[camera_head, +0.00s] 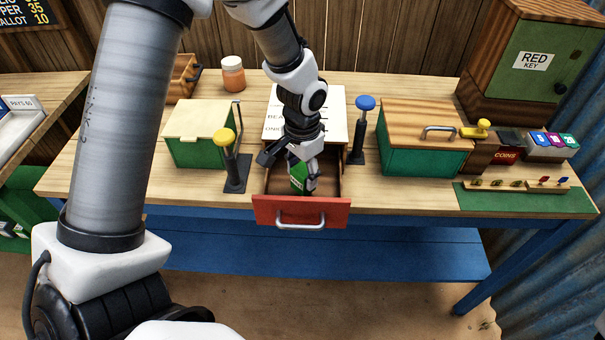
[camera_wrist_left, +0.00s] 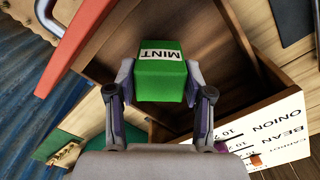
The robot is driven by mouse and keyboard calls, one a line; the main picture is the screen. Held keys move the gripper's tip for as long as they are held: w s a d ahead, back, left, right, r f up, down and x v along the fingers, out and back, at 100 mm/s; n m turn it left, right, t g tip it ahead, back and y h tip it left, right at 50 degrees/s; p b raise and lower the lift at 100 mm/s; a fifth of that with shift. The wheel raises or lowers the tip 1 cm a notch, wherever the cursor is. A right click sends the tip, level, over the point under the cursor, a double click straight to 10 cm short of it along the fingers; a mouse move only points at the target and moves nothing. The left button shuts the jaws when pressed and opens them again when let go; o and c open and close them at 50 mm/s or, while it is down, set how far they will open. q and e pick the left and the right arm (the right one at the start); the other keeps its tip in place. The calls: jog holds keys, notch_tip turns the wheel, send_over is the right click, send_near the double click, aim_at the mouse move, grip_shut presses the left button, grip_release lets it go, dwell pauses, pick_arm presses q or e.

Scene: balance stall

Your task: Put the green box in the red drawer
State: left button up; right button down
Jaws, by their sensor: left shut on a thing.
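The red drawer (camera_head: 265,211) is pulled open at the front of the table, with its brown wooden inside showing. The green box (camera_head: 297,180) is upright between the fingers of my left gripper (camera_head: 301,178), over or inside the open drawer. In the left wrist view the green box (camera_wrist_left: 162,75) carries a white MINT label, and my left gripper (camera_wrist_left: 163,88) is shut on its sides. The drawer's red front (camera_wrist_left: 80,38) shows at the upper left there. I cannot tell whether the box touches the drawer floor. My right gripper is not in view.
A yellow-knobbed lever (camera_head: 236,170) stands left of the drawer and a blue-knobbed lever (camera_head: 360,135) right of it. Green boxes with wooden lids (camera_head: 200,125) (camera_head: 425,140) stand on both sides. A white price board (camera_head: 335,103) lies behind. An orange jar (camera_head: 233,75) stands at the back.

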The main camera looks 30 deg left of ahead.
aim_at(303, 170)
pick_arm(q)
jog(key=shift+w+a+f, duration=0.1)
jog(key=shift+w+f, duration=0.05)
jog(key=shift+f, duration=0.65)
jog(key=shift+r, duration=0.1)
jog(key=shift+s, duration=0.2)
jog(key=o, duration=1.2)
jog(key=shift+w+f, duration=0.1)
jog(key=shift+f, duration=0.1)
jog(key=shift+r, duration=0.15)
notch_tip(303, 170, up, 12)
jog(key=shift+r, duration=0.1)
